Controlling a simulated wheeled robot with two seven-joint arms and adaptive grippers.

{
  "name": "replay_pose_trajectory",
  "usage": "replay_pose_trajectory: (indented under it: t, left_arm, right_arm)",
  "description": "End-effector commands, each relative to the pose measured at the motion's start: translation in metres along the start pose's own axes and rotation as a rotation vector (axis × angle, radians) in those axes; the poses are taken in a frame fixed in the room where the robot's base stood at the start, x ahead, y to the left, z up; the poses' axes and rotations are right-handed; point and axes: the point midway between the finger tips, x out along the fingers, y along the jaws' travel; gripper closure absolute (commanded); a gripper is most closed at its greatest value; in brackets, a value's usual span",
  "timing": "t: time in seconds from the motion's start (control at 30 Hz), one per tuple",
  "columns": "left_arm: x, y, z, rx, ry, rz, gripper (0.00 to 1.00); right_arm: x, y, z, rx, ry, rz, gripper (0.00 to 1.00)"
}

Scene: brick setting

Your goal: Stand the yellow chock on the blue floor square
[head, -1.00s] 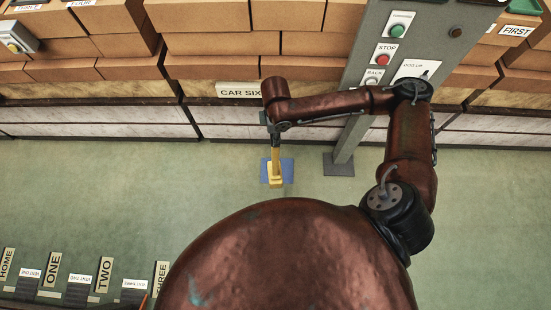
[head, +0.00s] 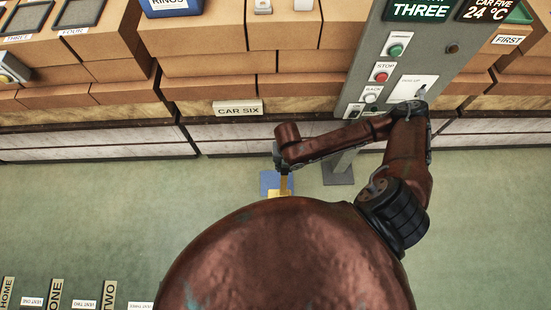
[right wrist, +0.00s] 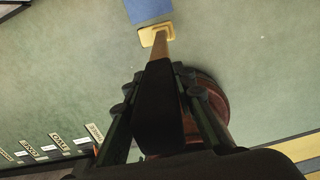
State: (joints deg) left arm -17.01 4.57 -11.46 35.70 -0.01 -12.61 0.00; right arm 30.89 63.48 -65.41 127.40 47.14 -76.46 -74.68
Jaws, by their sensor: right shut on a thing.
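The yellow chock (head: 283,193) has a flat base and an upright handle. In the head view it overlaps the lower right of the blue floor square (head: 267,180), and my body partly hides it. In the right wrist view the chock's base (right wrist: 147,37) shows at the near edge of the blue square (right wrist: 148,10); I cannot tell whether it touches the floor. My right gripper (head: 281,161) is shut on the chock's handle. It also shows in the right wrist view (right wrist: 157,82), with the handle running out beyond the fingers. My left gripper is not in view.
Label stands (head: 56,295) sit on the floor at lower left.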

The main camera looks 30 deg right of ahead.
Motion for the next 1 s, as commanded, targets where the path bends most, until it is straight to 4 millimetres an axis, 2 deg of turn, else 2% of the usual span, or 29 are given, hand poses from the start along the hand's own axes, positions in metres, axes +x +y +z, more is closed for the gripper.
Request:
replay_pose_trajectory:
  t: [0.17,0.67,0.8,1.0]
  left_arm:
    - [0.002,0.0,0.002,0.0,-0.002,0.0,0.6]
    - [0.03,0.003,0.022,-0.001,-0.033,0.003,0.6]
    - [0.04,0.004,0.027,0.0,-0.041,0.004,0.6]
    - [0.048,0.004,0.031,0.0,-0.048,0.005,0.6]
  right_arm:
    - [0.005,-0.001,0.006,-0.047,-0.006,0.004,1.0]
    - [0.045,0.007,0.093,-0.045,-0.006,0.003,1.0]
    - [0.068,0.01,0.108,-0.046,-0.002,0.004,1.0]
    - [0.087,0.011,0.126,-0.048,-0.005,0.004,1.0]
